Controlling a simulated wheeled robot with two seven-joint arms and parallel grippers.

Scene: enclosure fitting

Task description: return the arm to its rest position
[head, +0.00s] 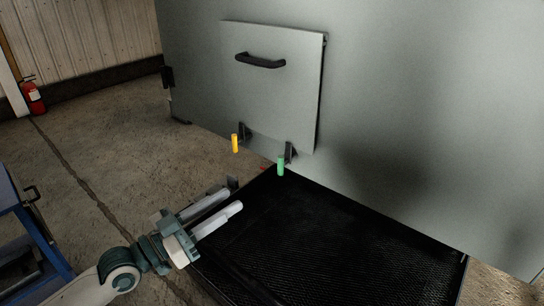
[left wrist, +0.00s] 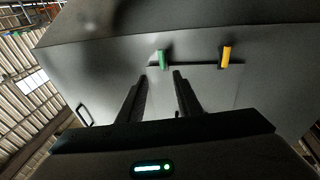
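My left gripper (head: 236,200) comes in from the lower left in the head view. Its two fingers are apart with nothing between them, near the left edge of the black tray. In the left wrist view the same gripper (left wrist: 158,85) shows two dark, parted fingers, pointing toward the enclosure's panel. My right gripper is not in view.
A grey enclosure (head: 420,110) carries a panel (head: 275,95) with a black handle (head: 260,61). A yellow peg (head: 235,143) and a green peg (head: 281,166) stand at brackets below it. A black mesh tray (head: 340,250) lies beneath. A blue cart (head: 30,225) stands left.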

